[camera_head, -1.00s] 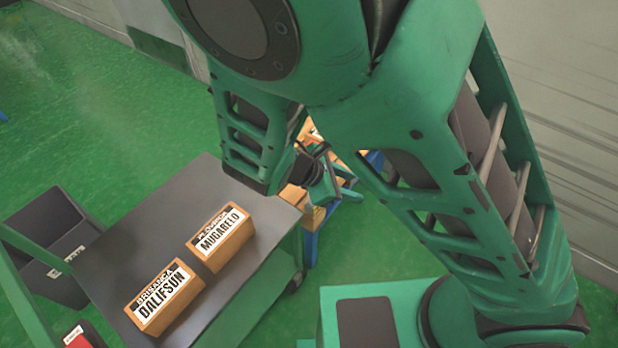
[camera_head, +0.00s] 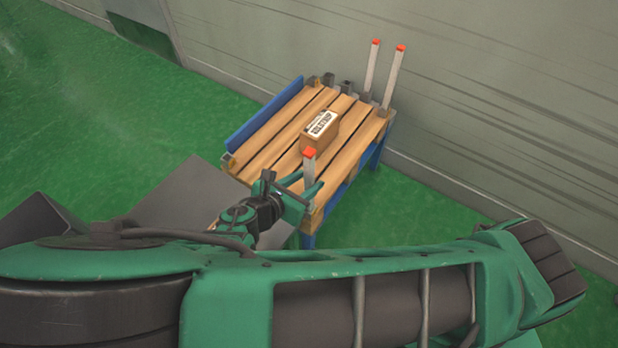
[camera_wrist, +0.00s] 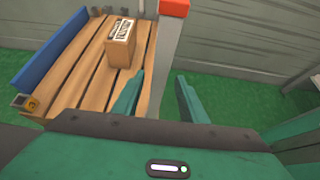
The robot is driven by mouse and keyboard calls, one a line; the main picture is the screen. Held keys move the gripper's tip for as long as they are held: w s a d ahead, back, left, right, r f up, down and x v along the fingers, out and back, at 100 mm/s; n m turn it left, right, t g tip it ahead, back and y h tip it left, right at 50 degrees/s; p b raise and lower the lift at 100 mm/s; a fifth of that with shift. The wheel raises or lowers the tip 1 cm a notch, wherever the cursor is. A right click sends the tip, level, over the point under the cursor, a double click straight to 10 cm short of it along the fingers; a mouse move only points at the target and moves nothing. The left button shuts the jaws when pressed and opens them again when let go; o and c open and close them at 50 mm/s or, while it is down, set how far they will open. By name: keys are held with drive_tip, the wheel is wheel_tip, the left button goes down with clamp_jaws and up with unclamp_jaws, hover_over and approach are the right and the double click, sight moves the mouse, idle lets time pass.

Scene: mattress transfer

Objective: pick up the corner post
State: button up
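A grey corner post (camera_head: 309,168) with an orange-red cap stands upright at the near corner of the wooden slatted pallet (camera_head: 262,141). In the wrist view the post (camera_wrist: 166,52) rises between my gripper's two green fingers. My gripper (camera_head: 308,184) is open, with one finger on each side of the post. In the wrist view the left finger (camera_wrist: 128,97) looks close to the post, and a gap shows before the right finger (camera_wrist: 190,98). I cannot tell whether either finger touches it. The post's foot is hidden behind my gripper.
Two more capped posts (camera_head: 369,70) (camera_head: 393,77) stand at the pallet's back right, near the grey wall (camera_head: 480,60). A labelled cardboard box (camera_head: 319,131) lies on the slats. A blue board (camera_head: 264,114) edges the left side. Green floor (camera_head: 430,195) is clear at right.

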drive_tip(key=x, duration=0.6)
drive_tip(key=shift+f, duration=0.4)
drive_tip(key=shift+a, duration=0.15)
clamp_jaws()
